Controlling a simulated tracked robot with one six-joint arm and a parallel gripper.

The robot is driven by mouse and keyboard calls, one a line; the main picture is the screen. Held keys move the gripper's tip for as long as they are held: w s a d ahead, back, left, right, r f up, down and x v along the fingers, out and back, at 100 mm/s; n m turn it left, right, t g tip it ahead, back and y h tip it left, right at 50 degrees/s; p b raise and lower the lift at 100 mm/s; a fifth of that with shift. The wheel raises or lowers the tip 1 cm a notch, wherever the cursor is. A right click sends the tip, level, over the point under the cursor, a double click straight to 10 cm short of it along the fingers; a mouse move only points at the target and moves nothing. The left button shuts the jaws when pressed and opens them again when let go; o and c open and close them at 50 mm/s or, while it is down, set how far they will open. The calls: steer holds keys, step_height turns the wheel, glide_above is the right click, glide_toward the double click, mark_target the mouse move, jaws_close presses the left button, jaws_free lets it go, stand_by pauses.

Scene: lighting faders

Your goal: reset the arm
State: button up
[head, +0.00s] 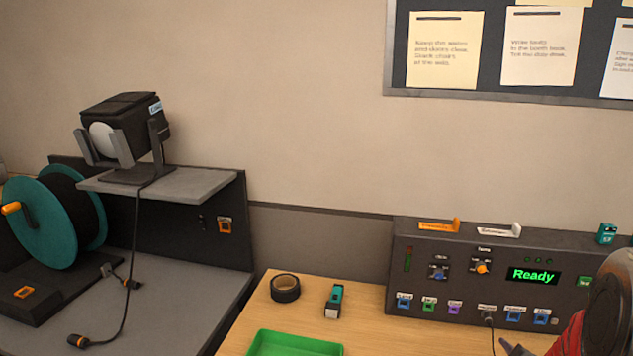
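Part of my arm, red and dark grey, shows at the lower right corner in the head view, in front of the right end of the control box. A dark tip beside it at the bottom edge looks like part of my gripper (515,349). The rest is cut off by the frame, so I cannot tell whether it is open or shut, or whether it holds anything. The dark control box (455,245) stands on the wooden desk, with knobs, coloured labelled sockets and a display (534,275) reading "Ready" in green.
A black tape roll (286,288), a teal and white small item (334,301) and a green tray (290,345) are on the wooden desk (371,325). At left are a stage lamp (125,125) on a grey shelf (200,185), a teal cable reel (45,220) and a loose cable.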

steer(key=shift+s+a+f+m+g, duration=0.15)
steer(key=shift+s+f+m+g, duration=0.3)
steer(key=shift+s+m, duration=0.2)
steer(key=shift+s+a+f+m+g, duration=0.15)
steer(key=shift+s+f+m+g, duration=0.2)
steer(key=shift+s+m+g, duration=0.25)
steer(key=s+m, duration=0.1)
steer(key=s+a+g, duration=0.1)
steer(key=s+a+m+g, duration=0.1)
steer(key=shift+s+a+f+m+y, duration=0.1)
steer(key=shift+s+a+m+y, duration=0.15)
steer(key=shift+s+m+y, duration=0.1)
steer(key=s+a+r+m+y, duration=0.1)
steer(key=s+a+r, duration=0.4)
steer(key=a, duration=0.3)
steer(key=s+a+r+m+g+y, duration=0.1)
steer(key=s+a+r, duration=0.5)
steer(key=a+r, duration=0.1)
steer(key=s+a+r+m+g+y, duration=0.1)
steer(key=s+a+r, duration=0.4)
steer(key=a, duration=0.4)
steer(key=shift+s+a+r+m+y, duration=0.2)
steer(key=shift+a+r+m+y, duration=0.15)
steer(key=shift+r, duration=0.5)
